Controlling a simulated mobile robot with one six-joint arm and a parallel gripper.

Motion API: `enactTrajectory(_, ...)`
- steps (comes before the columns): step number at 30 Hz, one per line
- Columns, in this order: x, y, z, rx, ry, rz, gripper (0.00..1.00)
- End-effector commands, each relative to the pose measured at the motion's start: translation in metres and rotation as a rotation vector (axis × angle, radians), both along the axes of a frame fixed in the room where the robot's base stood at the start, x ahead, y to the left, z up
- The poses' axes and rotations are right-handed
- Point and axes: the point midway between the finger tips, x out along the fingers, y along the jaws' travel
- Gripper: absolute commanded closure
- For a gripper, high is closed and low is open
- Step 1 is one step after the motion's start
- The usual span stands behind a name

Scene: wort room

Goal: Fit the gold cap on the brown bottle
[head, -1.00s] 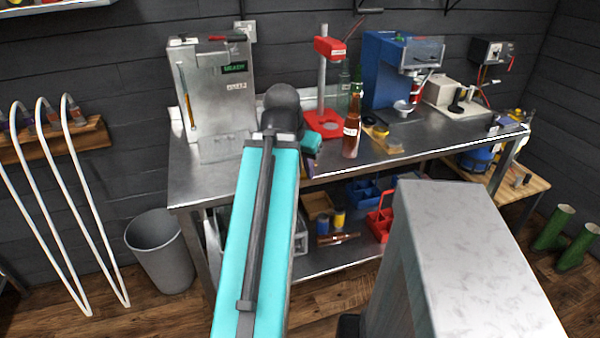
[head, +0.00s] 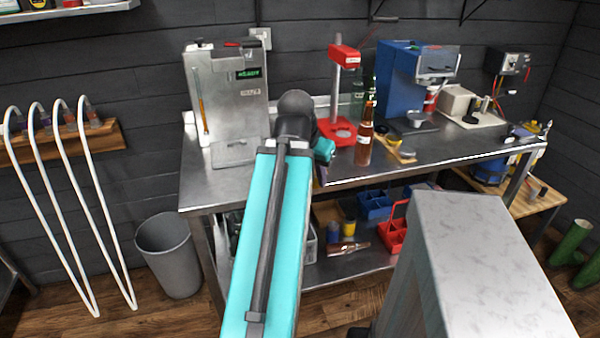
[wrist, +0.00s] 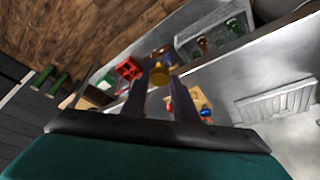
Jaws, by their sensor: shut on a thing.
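The brown bottle (head: 364,140) stands upright near the front edge of the steel bench (head: 240,181), with a pale label and a narrow neck. My gripper shows in the wrist view (wrist: 162,80) with its two dark fingers shut on the gold cap (wrist: 160,73), a small round yellow-gold piece at the fingertips. In the head view my arm reaches to the bench, left of the bottle, and hides the fingers and the cap. The cap is apart from the bottle. I cannot pick out the bottle clearly in the wrist view.
A red press stand (head: 342,95) is behind and left of the bottle. A green bottle (head: 369,98) and a blue machine (head: 398,80) stand behind it. A wooden board (head: 398,152) lies right of it. A red caddy (head: 392,236) sits on the lower shelf.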

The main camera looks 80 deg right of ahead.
Motion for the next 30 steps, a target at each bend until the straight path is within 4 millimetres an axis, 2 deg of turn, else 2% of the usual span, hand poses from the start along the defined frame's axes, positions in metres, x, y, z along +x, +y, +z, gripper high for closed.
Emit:
enactTrajectory(5, 0.016, -0.002, -0.001, 0.001, 0.0, 0.035, 0.94)
enactTrajectory(8, 0.034, -0.003, -0.002, 0.001, 0.0, 0.072, 0.94)
enactTrajectory(20, 0.145, 0.002, -0.007, 0.003, 0.001, 0.308, 0.94)
enactTrajectory(30, 0.242, 0.026, -0.011, 0.005, 0.001, 0.517, 0.94)
